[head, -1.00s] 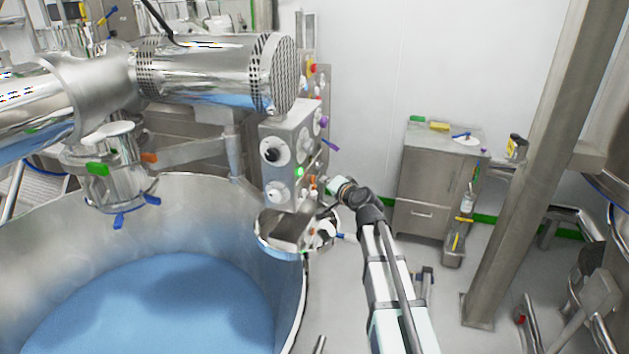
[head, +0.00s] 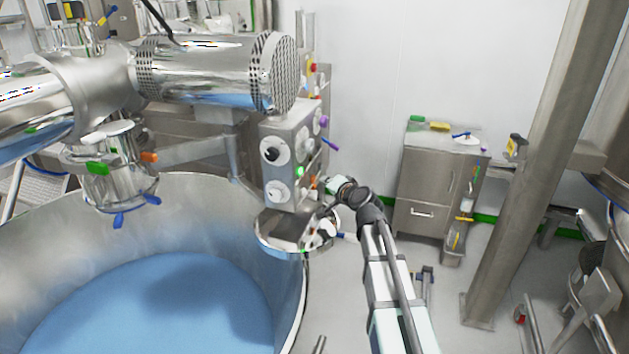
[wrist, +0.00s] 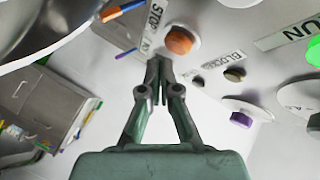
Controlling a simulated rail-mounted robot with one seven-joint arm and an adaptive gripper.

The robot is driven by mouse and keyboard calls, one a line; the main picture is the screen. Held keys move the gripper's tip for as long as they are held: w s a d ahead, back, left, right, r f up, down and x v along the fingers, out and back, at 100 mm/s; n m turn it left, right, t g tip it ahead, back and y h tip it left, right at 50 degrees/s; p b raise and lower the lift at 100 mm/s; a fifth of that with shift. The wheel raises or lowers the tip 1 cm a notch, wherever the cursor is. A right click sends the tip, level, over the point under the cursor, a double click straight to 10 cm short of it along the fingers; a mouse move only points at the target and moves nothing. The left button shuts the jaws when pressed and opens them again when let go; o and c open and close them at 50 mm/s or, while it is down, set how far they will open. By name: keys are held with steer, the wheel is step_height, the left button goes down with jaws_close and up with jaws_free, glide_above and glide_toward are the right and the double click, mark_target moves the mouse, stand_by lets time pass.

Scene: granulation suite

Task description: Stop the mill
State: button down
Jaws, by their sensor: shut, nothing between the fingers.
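The mill's control box (head: 288,155) stands beside the large steel bowl. In the wrist view, an orange round button (wrist: 179,41) sits on the grey panel beside a label reading STOP (wrist: 153,18). My gripper (wrist: 158,64) is shut and empty, its fingertips pointing at the panel just below the orange button in the picture. I cannot tell whether they touch the panel. In the head view my gripper (head: 326,187) is at the right side of the box, and its fingertips are hard to make out.
A green button (wrist: 314,51) by a RUN label (wrist: 300,32) and a purple knob (wrist: 240,119) share the panel. The steel bowl (head: 304,290) holds blue material. A steel cabinet (head: 425,190) stands behind my arm; a steel post (head: 525,180) rises at right.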

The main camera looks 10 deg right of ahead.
steer(key=shift+w+a, duration=0.1)
steer(key=shift+a, duration=0.1)
steer(key=shift+w+a, duration=0.1)
steer(key=shift+a, duration=0.1)
steer(key=shift+w+a, duration=0.2)
steer(key=shift+a, duration=0.25)
stand_by(1.1)
steer(key=shift+d, duration=0.1)
steer(key=shift+s+d+b, duration=0.4)
steer(key=shift+d+b, duration=0.3)
steer(key=d+b, duration=0.1)
steer(key=s+d, duration=0.1)
steer(key=d, duration=0.1)
steer(key=s+d+b, duration=0.1)
steer(key=shift+d+b, duration=0.3)
stand_by(0.4)
